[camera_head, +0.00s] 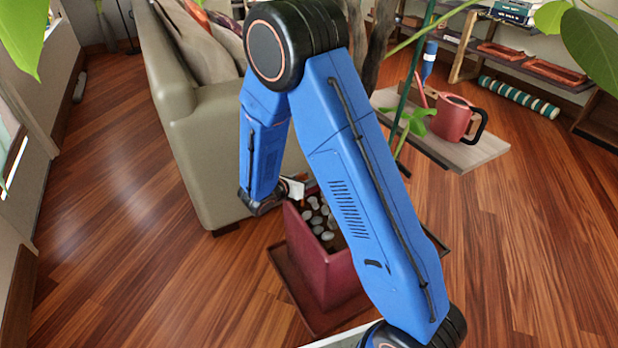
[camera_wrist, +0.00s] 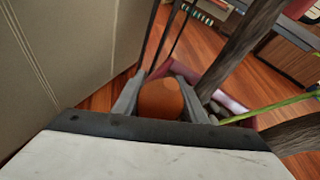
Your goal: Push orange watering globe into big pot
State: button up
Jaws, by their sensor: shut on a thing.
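The orange watering globe (camera_wrist: 161,99) sits between the two fingers of my gripper (camera_wrist: 160,104) in the wrist view, and the gripper is shut on it. The big pot (camera_head: 330,272) is dark red and square, with grey pebbles inside, standing on a dark tray (camera_head: 287,274). In the head view my gripper (camera_head: 292,188) is at the pot's back left rim, and the globe is hidden there. In the wrist view the pot's rim (camera_wrist: 238,106) shows just beyond and right of the globe. Whether the globe touches the soil cannot be seen.
A beige sofa (camera_head: 200,130) stands close on the left of the gripper. Tree trunks (camera_wrist: 245,42) and a green stem (camera_wrist: 268,110) rise right of it. A red watering can (camera_head: 454,118) stands on a low board (camera_head: 470,152). The floor (camera_head: 130,200) at left is clear.

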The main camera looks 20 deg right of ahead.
jog(key=shift+f, duration=2.8)
jog(key=shift+r, duration=0.15)
notch_tip(320, 180, up, 14)
jog(key=shift+r, duration=0.15)
dwell(2.0)
dwell(0.5)
